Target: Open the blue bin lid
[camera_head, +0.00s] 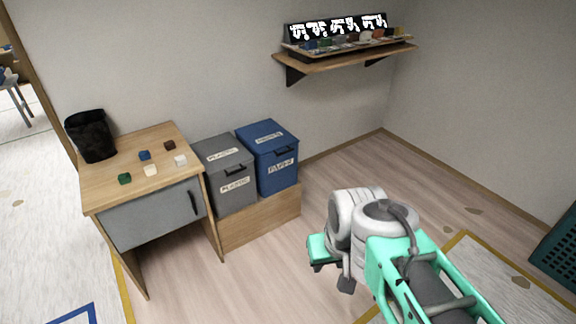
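The blue bin (277,175) stands on a low wooden platform, right of a grey bin. Its blue lid (266,134) lies shut on top, with a pale label on it. A dark handle (284,150) shows at the front of the lid, above a label on the bin's front. My gripper (330,268) is in front and to the right of the blue bin, well apart from it, above the floor. Its fingers point down and left in the picture. The arm partly covers it, and its opening is too small to make out clearly.
The grey bin (228,190) with a shut lid stands beside the blue one on the wooden platform (262,222). A desk (112,184) with small coloured blocks and a black basket (90,135) is at left. A shelf (340,58) hangs above right. Floor before the bins is clear.

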